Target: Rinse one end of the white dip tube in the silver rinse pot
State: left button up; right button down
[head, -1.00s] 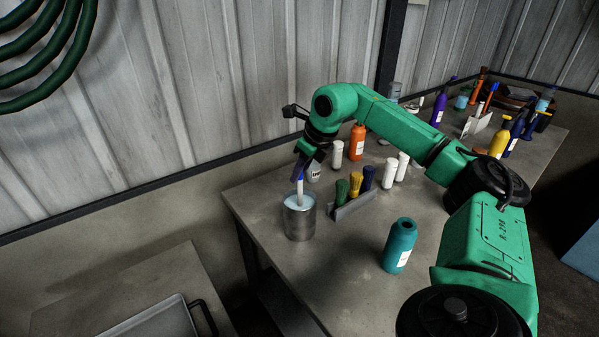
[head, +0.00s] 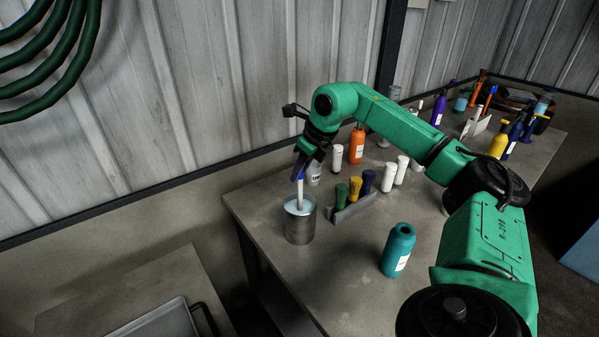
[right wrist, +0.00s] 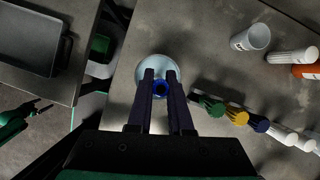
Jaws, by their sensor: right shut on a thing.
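The silver rinse pot (head: 300,224) stands near the left edge of the table, with pale liquid in it. The white dip tube (head: 300,192) is upright, its lower end inside the pot's mouth; how deep it goes is hidden.
A rack (head: 352,209) with green, yellow and blue-topped items stands right of the pot. White bottles (head: 389,176), an orange bottle (head: 356,146) and a teal bottle (head: 397,250) stand around it. A tray (head: 155,322) lies on a lower surface at left.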

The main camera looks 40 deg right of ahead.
notch_tip(320, 180, up, 14)
jog(key=p, duration=1.2)
jog(key=shift+f, duration=0.15)
